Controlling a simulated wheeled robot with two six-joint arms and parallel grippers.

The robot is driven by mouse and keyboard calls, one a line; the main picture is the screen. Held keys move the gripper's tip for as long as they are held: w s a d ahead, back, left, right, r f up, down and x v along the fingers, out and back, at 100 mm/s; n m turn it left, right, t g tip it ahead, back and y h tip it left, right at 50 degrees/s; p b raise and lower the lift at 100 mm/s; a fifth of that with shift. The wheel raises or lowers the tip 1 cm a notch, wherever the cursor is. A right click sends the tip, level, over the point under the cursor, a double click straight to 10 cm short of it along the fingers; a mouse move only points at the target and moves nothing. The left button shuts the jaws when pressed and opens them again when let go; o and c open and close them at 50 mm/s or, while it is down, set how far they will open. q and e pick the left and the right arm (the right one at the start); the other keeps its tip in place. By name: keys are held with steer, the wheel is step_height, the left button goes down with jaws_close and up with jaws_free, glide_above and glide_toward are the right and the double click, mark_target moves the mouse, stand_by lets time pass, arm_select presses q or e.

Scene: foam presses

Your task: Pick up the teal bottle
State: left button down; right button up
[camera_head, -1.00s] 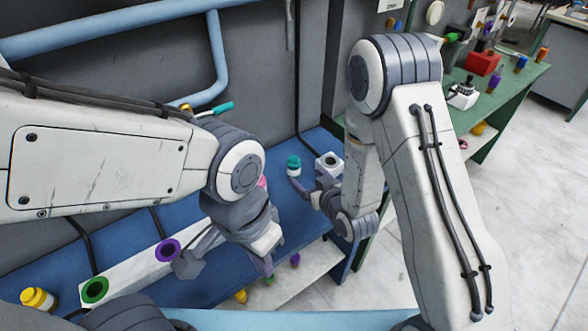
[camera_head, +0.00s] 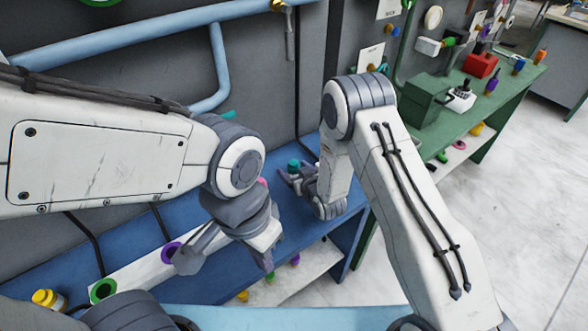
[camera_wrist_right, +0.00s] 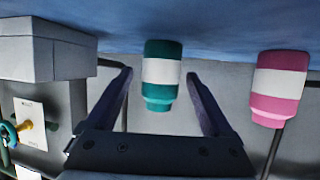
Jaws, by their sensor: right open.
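The teal bottle (camera_head: 294,163) stands near the back right of the blue bench, mostly hidden by my right gripper (camera_head: 290,177) in the head view. In the right wrist view, the teal bottle (camera_wrist_right: 162,50) has a white band and appears cap-down in the picture. It lies between the two spread fingers of my right gripper (camera_wrist_right: 159,76), with a gap on each side. My right gripper is open and holds nothing. My left gripper (camera_head: 226,262) is open and empty above the bench's front part, its fingers spread wide.
A pink bottle (camera_wrist_right: 278,88) with a white band is just right of the teal one in the right wrist view. A grey-white block (camera_wrist_right: 45,50) is at the left there. A white strip (camera_head: 138,272) with purple and green rings lies on the blue bench, near a yellow bottle (camera_head: 48,299).

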jaws_close()
